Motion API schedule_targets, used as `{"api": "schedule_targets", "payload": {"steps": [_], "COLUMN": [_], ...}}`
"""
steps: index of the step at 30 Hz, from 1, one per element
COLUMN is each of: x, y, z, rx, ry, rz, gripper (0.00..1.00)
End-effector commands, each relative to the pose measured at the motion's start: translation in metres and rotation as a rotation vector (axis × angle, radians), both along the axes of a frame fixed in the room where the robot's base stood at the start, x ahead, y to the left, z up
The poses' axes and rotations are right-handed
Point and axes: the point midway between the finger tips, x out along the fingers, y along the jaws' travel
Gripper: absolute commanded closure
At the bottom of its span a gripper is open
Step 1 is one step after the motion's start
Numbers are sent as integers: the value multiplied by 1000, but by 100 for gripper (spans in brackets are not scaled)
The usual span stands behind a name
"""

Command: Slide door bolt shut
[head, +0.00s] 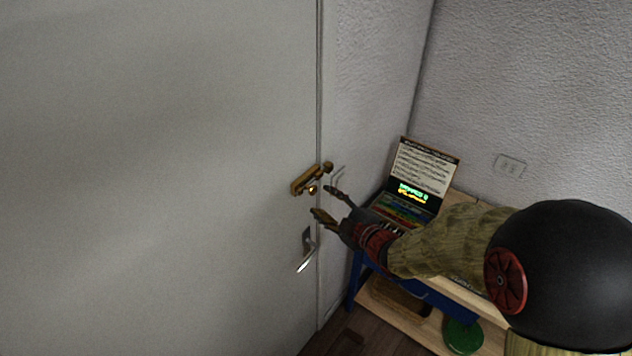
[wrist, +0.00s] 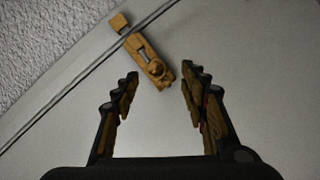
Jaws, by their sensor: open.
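The brass door bolt (head: 304,181) is mounted on the pale door (head: 160,180) near its right edge, above the handle (head: 306,250). Its small round knob (head: 312,190) sticks out from the body. The brass keeper (head: 327,167) sits at the bolt's right end, across the door seam. In the wrist view the bolt (wrist: 164,78) lies ahead between the fingers, with the keeper (wrist: 119,22) at upper left past the seam. I cannot tell whether the rod spans the seam. My gripper (head: 325,201) is open and empty, just short of the knob, apparently not touching it.
A wall outlet (head: 510,166) is at right. The door's left side is clear.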

Motion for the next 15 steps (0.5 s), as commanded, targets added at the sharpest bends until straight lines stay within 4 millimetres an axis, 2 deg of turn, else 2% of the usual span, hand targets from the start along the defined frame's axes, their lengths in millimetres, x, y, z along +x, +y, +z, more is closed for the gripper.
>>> {"api": "schedule_targets", "payload": {"steps": [2, 5, 15], "x": [1, 6, 43], "y": [3, 6, 31], "z": [7, 7, -3], "rx": [-3, -14, -13], "ry": [-35, -42, -39], "rz": [13, 16, 15], "gripper": [56, 56, 56]}}
